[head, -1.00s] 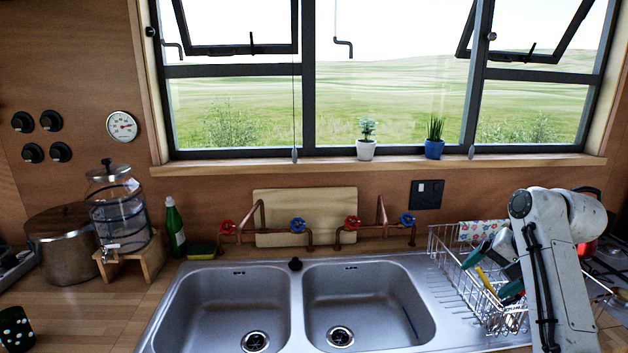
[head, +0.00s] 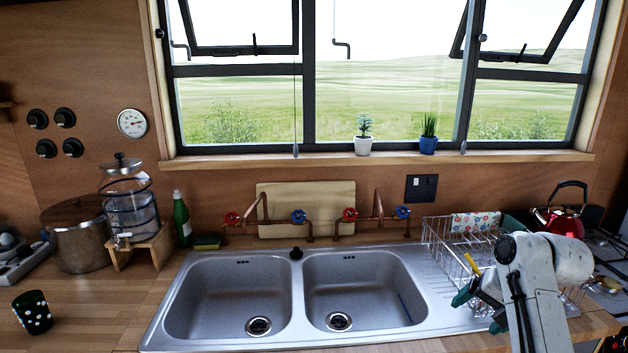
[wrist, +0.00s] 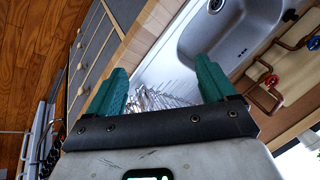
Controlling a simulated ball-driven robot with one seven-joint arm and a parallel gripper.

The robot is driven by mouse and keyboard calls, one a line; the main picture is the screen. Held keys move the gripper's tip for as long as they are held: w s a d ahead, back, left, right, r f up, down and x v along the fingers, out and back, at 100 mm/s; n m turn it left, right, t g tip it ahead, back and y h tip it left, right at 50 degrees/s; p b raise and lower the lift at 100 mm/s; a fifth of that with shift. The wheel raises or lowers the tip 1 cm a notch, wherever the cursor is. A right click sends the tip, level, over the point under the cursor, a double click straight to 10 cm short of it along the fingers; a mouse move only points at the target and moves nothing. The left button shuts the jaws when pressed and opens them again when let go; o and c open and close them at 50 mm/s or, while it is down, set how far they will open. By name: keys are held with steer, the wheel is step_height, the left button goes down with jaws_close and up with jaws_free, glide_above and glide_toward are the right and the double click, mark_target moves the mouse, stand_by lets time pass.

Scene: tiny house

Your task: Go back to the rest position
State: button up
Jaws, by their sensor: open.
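My gripper (head: 480,309) is at the right in the head view, low over the front right of the drainboard, with its teal fingers to the left of my grey arm. In the wrist view my gripper (wrist: 160,86) has its two teal fingers spread wide apart, with nothing held between them. Beyond the fingers are the steel drainboard (wrist: 150,72) and the wooden counter edge (wrist: 148,32). My arm hides part of the dish rack in the head view.
The wire dish rack (head: 440,243) stands close behind my gripper. A red kettle (head: 563,221) is at the back right by the stove. The double sink (head: 228,298) is to the left. A dark spotted cup (head: 33,312) stands on the left counter, which has bare room beside it.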

steer(key=s+a+f+n+g, duration=0.1)
steer(key=s+a+f, duration=0.2)
steer(key=s+f, duration=0.55)
steer(key=s+a+f+n+g, duration=0.1)
steer(key=s+a+f+n, duration=0.15)
steer(key=s+f, duration=0.65)
steer(key=s+a+f+n+g+h, duration=0.1)
steer(key=s+f+n+h, duration=0.1)
steer(key=s, duration=2.3)
steer(key=shift+s+f+g+h, duration=0.25)
steer(key=shift+f+g+h, duration=0.05)
steer(key=shift+f, duration=0.05)
steer(key=shift+a+n, duration=0.1)
steer(key=shift+n, duration=0.15)
